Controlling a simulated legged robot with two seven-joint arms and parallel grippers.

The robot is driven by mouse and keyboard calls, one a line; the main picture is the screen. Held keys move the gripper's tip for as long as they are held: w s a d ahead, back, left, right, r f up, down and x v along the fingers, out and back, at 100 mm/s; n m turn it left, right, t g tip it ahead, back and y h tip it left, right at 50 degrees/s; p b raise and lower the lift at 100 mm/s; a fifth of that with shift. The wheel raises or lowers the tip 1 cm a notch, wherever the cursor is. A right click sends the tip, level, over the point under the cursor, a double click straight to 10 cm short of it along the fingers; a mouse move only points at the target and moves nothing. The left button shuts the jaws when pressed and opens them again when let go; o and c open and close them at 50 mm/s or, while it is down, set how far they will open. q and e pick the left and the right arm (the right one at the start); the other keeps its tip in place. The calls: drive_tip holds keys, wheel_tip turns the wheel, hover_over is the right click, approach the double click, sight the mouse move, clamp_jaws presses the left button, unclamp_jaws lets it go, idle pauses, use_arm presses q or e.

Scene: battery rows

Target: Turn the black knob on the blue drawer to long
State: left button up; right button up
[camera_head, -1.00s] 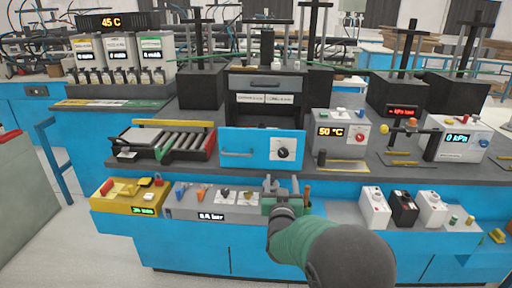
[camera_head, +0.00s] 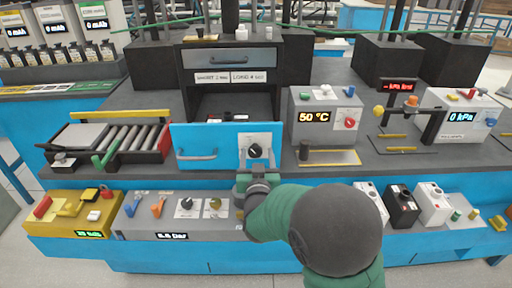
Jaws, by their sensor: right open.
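The blue drawer (camera_head: 225,137) stands in the middle of the bench, with a grey bar handle at its left. The black knob (camera_head: 254,152) sits on a pale plate at the right of its front. My right gripper (camera_head: 256,166) is open and points at the knob, with its fingers just below and around the knob's area. I cannot tell whether the fingers touch it. My left gripper is not in view.
A grey box reading 50 °C (camera_head: 324,118) stands right of the drawer. A roller tray (camera_head: 110,140) lies to the left. A grey panel with knobs and switches (camera_head: 180,215) is in front, below the drawer.

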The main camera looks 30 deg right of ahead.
drive_tip(key=shift+s+a+r, duration=0.2)
drive_tip(key=shift+r, duration=0.05)
drive_tip(key=shift+a+r, duration=0.15)
drive_tip(key=shift+a, duration=0.2)
drive_tip(key=shift+c, duration=0.3)
drive_tip(key=shift+a, duration=0.25)
drive_tip(key=shift+c, duration=2.3)
drive_tip(key=shift+d, duration=0.5)
drive_tip(key=c, duration=0.7)
drive_tip(key=shift+a+f+b, duration=0.1)
drive_tip(key=shift+f+b, duration=0.25)
clamp_jaws()
drive_tip(key=shift+a+r+m, duration=0.15)
drive_tip(key=shift+r+m, duration=0.05)
drive_tip(key=shift+m, duration=0.2)
drive_tip(key=o, duration=1.2)
unclamp_jaws()
drive_tip(key=shift+w+f, duration=0.1)
